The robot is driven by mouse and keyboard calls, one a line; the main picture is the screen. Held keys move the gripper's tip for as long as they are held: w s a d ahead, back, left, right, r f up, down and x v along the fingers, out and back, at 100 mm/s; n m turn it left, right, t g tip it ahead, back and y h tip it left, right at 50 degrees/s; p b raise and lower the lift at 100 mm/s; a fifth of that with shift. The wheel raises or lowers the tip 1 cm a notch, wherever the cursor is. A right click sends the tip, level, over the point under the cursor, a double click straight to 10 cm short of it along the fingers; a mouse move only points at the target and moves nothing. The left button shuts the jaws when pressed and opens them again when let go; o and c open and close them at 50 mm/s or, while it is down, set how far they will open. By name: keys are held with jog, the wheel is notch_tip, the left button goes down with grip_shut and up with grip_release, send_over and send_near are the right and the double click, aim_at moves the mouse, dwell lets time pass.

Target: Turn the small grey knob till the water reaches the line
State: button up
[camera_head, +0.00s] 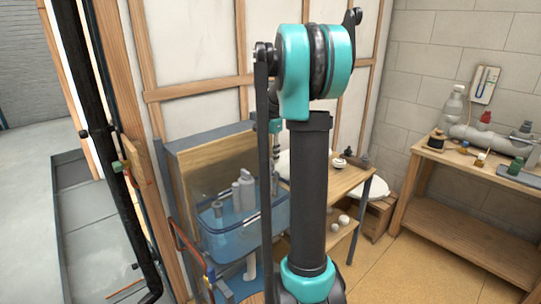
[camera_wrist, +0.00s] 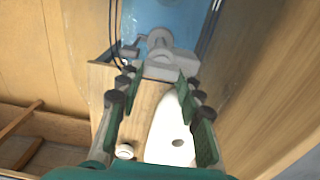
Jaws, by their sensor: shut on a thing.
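A grey knob (camera_wrist: 165,64) on a grey fitting lies between the fingertips in the wrist view. My gripper (camera_wrist: 157,77), with dark green fingers, is shut on the knob. In the head view a clear blue tank (camera_head: 232,238) stands at centre left with grey fittings (camera_head: 243,190) in it. Blue water also shows past the knob in the wrist view (camera_wrist: 170,15). The line cannot be made out. In the head view my arm hides part of the tank, and the knob cannot be told apart.
A wooden panel (camera_head: 190,160) backs the tank. A small table (camera_head: 340,184) with objects stands to its right. A workbench (camera_head: 470,165) with pipes and bottles is at the far right. A dark vertical pipe (camera_head: 105,150) is at left. Floor (camera_head: 390,270) is clear at front right.

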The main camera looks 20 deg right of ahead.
jog(key=shift+c, duration=1.3)
jog(key=shift+n, duration=0.3)
jog(key=n, duration=0.4)
jog(key=shift+w, duration=0.1)
jog(key=shift+a+n, duration=0.15)
jog(key=shift+n, duration=1.85)
jog(key=shift+w, duration=0.1)
jog(key=o, duration=1.2)
jog(key=shift+c, duration=0.2)
